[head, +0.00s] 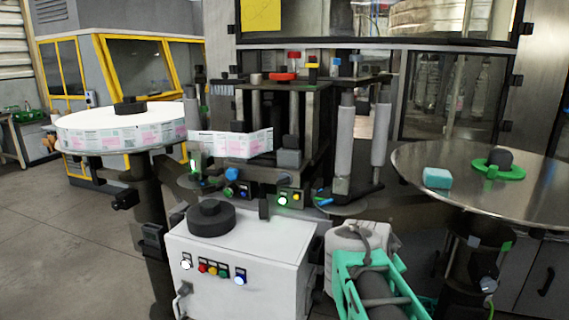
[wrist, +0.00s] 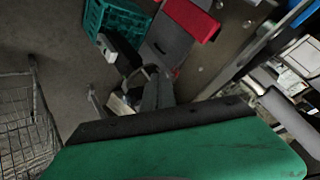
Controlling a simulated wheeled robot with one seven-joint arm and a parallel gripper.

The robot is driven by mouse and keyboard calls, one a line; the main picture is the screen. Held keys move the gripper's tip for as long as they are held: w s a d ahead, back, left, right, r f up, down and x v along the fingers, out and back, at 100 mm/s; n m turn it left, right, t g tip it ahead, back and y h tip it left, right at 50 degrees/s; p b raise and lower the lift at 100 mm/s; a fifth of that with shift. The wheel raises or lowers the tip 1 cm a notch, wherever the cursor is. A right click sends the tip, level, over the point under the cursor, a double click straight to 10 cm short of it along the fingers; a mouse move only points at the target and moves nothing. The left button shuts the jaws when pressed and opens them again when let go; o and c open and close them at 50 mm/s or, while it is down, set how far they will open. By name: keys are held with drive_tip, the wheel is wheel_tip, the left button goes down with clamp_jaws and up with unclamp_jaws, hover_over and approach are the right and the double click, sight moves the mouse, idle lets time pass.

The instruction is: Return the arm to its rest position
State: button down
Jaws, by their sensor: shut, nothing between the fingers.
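My arm shows in the head view as green and grey links (head: 372,283) at the bottom, right of the white control box. My gripper's jaws cannot be made out in the head view. In the wrist view my gripper (wrist: 165,122) fills the bottom as a wide green part with a black edge. It is shut with nothing held, and it touches nothing that I can see.
The labeller (head: 290,110) stands ahead, with a white label reel (head: 125,127) on the left. A round metal table (head: 530,190) at right bears a teal block (head: 437,178). The wrist view shows a green crate (wrist: 105,20) and a wire cart (wrist: 25,125).

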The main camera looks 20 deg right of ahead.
drive_tip(key=a+r+n+y+p, duration=0.1)
drive_tip(key=a+n+y+p, duration=0.65)
drive_tip(key=a, duration=0.85)
drive_tip(key=s+a+f+n+g+p, duration=0.1)
drive_tip(key=s+a+n, duration=0.2)
drive_tip(key=a+n, duration=0.2)
drive_tip(key=s+a+n+g+y+p, duration=0.1)
drive_tip(key=s+a+n, duration=0.3)
drive_tip(key=a, duration=0.5)
drive_tip(key=shift+f+n+p, duration=0.35)
drive_tip(key=shift+n, duration=0.8)
